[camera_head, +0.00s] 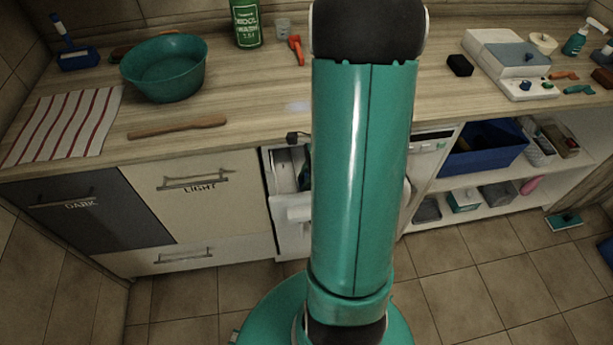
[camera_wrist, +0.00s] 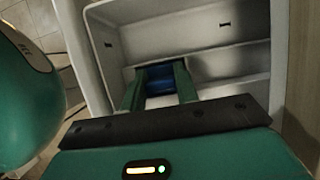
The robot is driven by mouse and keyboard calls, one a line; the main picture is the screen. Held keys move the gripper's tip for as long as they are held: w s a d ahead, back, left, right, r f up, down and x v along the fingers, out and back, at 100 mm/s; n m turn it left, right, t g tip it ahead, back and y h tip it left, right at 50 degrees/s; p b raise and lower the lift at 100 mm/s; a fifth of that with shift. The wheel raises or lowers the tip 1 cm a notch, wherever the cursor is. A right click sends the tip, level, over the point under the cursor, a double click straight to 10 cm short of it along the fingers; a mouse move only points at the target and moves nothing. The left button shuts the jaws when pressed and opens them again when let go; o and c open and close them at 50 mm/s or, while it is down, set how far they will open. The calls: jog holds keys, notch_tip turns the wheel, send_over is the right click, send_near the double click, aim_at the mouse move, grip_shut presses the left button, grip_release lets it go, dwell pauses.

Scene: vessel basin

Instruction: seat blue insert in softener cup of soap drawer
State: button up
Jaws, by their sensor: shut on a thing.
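The blue insert (camera_wrist: 160,80) shows in the wrist view between the two green fingers of my gripper (camera_wrist: 157,73), which is shut on it. Both are inside or just above the white soap drawer (camera_wrist: 225,22), near a raised inner wall. The drawer has several compartments; I cannot tell which is the softener cup, or whether the insert touches the drawer floor. The insert's lower part is hidden. In the head view my arm covers most of the drawer and the insert; a white part of the open front (camera_head: 293,208) shows left of it.
On the wooden counter (camera_head: 250,95) are a teal bowl (camera_head: 165,68), a wooden stick (camera_head: 177,127), a striped cloth (camera_head: 65,125) and a green bottle (camera_head: 245,25). A shelf with a blue bin (camera_head: 484,147) stands right. The tiled floor (camera_head: 470,285) is mostly clear.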

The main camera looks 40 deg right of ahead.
jog(key=shift+f, duration=0.1)
jog(key=o, duration=0.9)
jog(key=shift+o, duration=0.2)
jog(key=v, duration=1.2)
jog(key=a+r+n+t+h, duration=0.1)
jog(key=a+r+n, duration=0.4)
jog(key=a+n, duration=0.3)
jog(key=s+a+r+n+t+h, duration=0.1)
jog(key=a+r+n, duration=0.4)
jog(key=a+n, duration=0.3)
jog(key=s+a+r+n+t+h, duration=0.1)
jog(key=a+r+n, duration=0.5)
jog(key=a+n, duration=0.2)
jog(key=shift+a+n+h, duration=0.4)
jog(key=shift+a, duration=0.95)
